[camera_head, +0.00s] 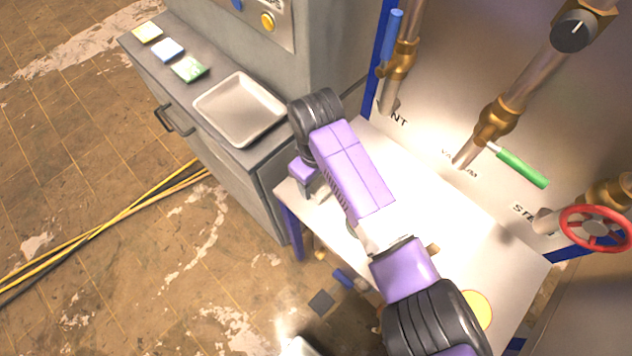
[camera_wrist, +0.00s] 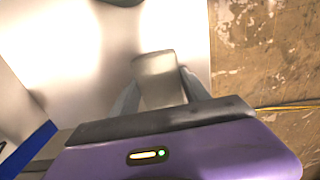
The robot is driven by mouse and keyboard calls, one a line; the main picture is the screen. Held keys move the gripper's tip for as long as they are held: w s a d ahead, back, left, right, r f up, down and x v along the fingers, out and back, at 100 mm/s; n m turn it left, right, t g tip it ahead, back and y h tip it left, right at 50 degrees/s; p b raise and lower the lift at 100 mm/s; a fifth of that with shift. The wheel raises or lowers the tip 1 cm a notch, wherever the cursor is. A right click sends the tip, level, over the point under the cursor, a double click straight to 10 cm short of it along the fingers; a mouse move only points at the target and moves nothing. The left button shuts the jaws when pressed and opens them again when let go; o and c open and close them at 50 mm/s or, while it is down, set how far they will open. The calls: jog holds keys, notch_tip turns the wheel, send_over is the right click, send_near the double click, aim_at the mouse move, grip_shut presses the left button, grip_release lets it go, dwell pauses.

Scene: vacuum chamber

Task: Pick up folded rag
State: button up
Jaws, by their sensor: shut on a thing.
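The folded rag (camera_wrist: 157,77) shows in the wrist view as a pale grey-beige, blocky piece between the two grey fingers of my gripper (camera_wrist: 158,84). The fingers are shut on its sides. White table surface lies behind it; I cannot tell whether the rag still touches it. In the head view my gripper (camera_head: 316,188) is low over the left end of the white table (camera_head: 475,225), partly hidden by my forearm. I cannot make out the rag in that view.
A grey cabinet (camera_head: 225,165) with an empty tray (camera_head: 240,108) and several small coloured packets stands left of the table. Pipes, a green-handled valve (camera_head: 520,167) and a red handwheel (camera_head: 597,228) stick out behind the table. Yellow cables (camera_head: 110,222) cross the floor.

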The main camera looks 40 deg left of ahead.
jog(key=shift+r, duration=0.1)
notch_tip(320, 180, up, 20)
jog(key=p, duration=0.1)
jog(key=shift+p, duration=0.35)
